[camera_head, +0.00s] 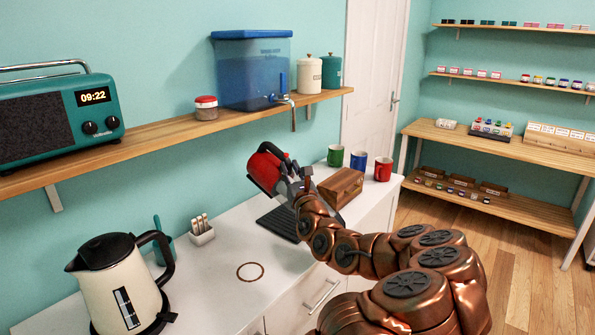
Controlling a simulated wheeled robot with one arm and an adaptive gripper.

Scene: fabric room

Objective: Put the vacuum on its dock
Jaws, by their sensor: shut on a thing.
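The red handheld vacuum (264,168), with dark and grey parts, is in the middle of the view, tilted above the white counter. My gripper (292,182) is shut on it from the right side, and the fingers and arm hide part of it. A flat black ridged base (279,224) lies on the counter just below the vacuum; it may be the dock, but I cannot tell for sure. The vacuum appears raised above this base, and my arm covers the base's right side.
A wooden box (341,187) stands right of my gripper, with green, blue and red mugs (383,169) behind and beside it. A cream kettle (118,285) stands front left. A wooden shelf (170,142) with a blue water tank (252,72) hangs above. The counter's middle (215,275) is mostly clear.

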